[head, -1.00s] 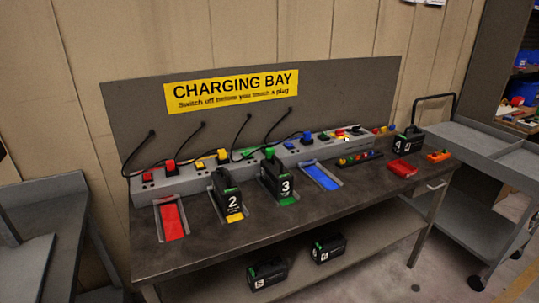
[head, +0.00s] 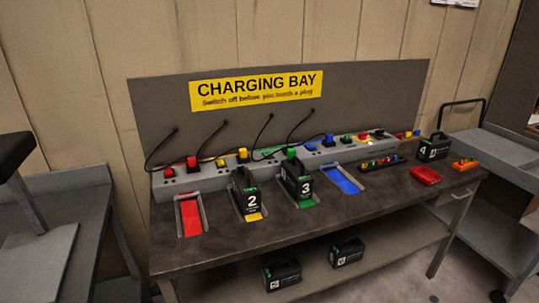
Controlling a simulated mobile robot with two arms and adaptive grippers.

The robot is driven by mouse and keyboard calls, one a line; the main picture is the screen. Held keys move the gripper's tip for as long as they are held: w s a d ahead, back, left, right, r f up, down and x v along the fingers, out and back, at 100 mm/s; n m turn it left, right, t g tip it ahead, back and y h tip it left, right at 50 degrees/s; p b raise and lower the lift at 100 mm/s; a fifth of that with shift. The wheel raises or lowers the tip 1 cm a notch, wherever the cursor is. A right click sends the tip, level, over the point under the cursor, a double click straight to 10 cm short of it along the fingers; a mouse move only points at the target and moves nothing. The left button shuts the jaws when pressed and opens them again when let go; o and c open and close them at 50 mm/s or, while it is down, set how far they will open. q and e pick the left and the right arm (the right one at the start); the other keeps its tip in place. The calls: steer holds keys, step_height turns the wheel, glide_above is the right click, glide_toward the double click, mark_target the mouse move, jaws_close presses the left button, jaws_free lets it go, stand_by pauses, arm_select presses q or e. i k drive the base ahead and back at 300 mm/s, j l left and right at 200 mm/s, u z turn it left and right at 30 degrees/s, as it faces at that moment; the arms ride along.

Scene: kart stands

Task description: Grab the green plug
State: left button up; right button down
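The green plug (head: 291,153) sits upright in the long grey power strip (head: 210,183) at the back of the bench, behind battery 3 (head: 297,181). Its lower part is partly hidden by that battery. A black cable arches from the back panel to the strip near it. A red plug (head: 192,161), a yellow plug (head: 242,154) and a blue plug (head: 329,140) stand along the same strip. Neither of my grippers is in view.
The bench top (head: 270,228) is clear in front of the red, yellow, green and blue bays. Battery 2 (head: 246,192) stands in the yellow bay; battery 4 (head: 433,148) stands at the right end. Grey carts flank the bench on the left (head: 75,187) and right (head: 483,150).

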mark_target(291, 153)
steer(key=i+l+u, duration=0.4)
steer(key=l, duration=0.2)
steer(key=l+u, duration=0.15)
steer(key=l, duration=0.15)
steer(key=i+l+u, duration=0.2)
steer(key=l, duration=0.15)
steer(key=k, duration=0.1)
